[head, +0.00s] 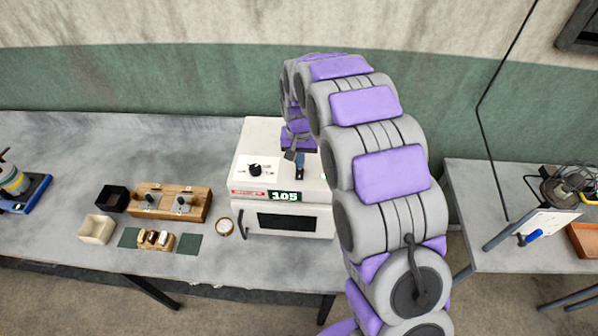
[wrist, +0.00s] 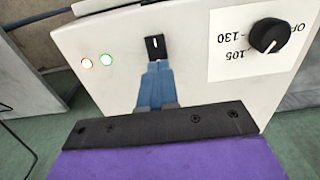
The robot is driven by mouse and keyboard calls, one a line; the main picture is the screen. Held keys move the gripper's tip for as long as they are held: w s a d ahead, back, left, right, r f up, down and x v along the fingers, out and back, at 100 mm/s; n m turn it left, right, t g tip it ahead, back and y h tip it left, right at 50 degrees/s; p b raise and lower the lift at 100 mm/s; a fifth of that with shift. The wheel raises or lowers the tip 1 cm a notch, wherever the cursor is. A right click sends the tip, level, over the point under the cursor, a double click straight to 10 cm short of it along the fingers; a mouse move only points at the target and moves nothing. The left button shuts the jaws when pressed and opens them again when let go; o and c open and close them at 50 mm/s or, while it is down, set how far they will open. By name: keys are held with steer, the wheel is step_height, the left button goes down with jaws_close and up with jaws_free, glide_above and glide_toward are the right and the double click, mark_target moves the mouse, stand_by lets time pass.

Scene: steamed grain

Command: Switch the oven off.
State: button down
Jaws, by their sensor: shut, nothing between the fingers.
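The oven (head: 262,140) is a white box on the grey bench, with a green display (head: 285,196) reading 105. Its dial knob (head: 255,169) sits on a white label; the knob (wrist: 268,36) also shows at the right of the wrist view. A small black switch (wrist: 155,46) with a white mark is on the oven's panel. Two round lights (wrist: 97,61) glow to its left, one rimmed reddish, one greenish. My gripper (wrist: 158,66) is shut and empty, its blue fingertips just short of the switch in the picture; I cannot tell whether they touch it.
A round gauge (head: 224,227), a wooden block with knobs (head: 170,203), a black box (head: 111,198) and a cream box (head: 97,229) stand left of the oven. A second table (head: 475,185) with a clipboard and wire basket is at the right.

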steer(key=shift+f, duration=0.85)
stand_by(0.4)
steer(key=shift+r, duration=0.1)
steer(key=shift+r+p, duration=0.4)
steer(key=shift+r, duration=3)
steer(key=shift+s+d, duration=0.25)
steer(key=s+d+r+b, duration=0.1)
steer(key=s+d+b, duration=0.55)
steer(key=s, duration=0.35)
steer(key=s+d+f+b, duration=0.3)
steer(key=s, duration=0.6)
steer(key=s+d+f+g+b, duration=0.1)
steer(key=s+d+f+b, duration=0.2)
steer(key=s, duration=0.7)
steer(key=s+d+f+b, duration=0.3)
steer(key=s+b, duration=0.1)
steer(key=s, duration=0.6)
steer(key=shift+s+d+f+g+b, duration=0.15)
steer(key=shift+f+g+b, duration=0.05)
steer(key=shift+g+b, duration=0.2)
